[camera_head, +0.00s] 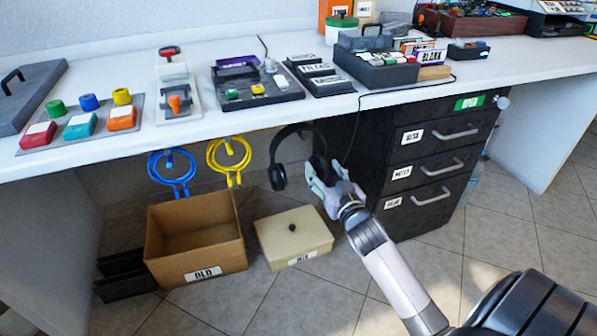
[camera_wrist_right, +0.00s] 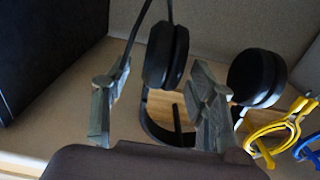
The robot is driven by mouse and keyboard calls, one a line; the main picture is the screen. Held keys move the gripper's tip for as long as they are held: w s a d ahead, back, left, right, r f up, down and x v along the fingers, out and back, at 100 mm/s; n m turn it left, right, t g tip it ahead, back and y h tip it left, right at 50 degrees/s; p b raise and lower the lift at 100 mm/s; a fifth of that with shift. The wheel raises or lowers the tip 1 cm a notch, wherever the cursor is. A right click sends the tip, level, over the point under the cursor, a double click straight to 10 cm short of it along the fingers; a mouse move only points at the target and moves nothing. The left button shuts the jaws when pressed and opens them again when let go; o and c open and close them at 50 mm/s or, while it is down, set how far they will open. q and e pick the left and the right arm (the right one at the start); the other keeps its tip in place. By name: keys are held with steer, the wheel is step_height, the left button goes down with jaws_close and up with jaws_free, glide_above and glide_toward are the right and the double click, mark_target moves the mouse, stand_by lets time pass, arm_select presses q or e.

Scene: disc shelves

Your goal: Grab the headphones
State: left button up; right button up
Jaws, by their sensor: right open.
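The black headphones (camera_head: 278,160) hang below the front edge of the white desk, beside the black drawer cabinet. My right gripper (camera_head: 323,178) is at their right earcup, below the desk edge. In the right wrist view, my right gripper (camera_wrist_right: 160,105) is open, with one earcup (camera_wrist_right: 166,55) between its fingers in the picture. The other earcup (camera_wrist_right: 257,77) is to the right, outside the fingers. I cannot tell whether either finger touches the headphones. My left gripper is not in view.
Blue (camera_head: 172,172) and yellow (camera_head: 229,160) cable loops hang left of the headphones. The drawer cabinet (camera_head: 375,135) stands close on the right. An open cardboard box (camera_head: 195,240) and a lidded beige box (camera_head: 293,238) sit on the floor below. A thin cable hangs near the gripper.

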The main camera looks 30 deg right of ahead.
steer(key=x, duration=0.2)
steer(key=shift+w+f+b, duration=0.15)
steer(key=shift+w+b, duration=0.2)
steer(key=shift+b, duration=0.05)
steer(key=shift+w, duration=0.2)
steer(key=shift+c, duration=0.3)
jaws_close()
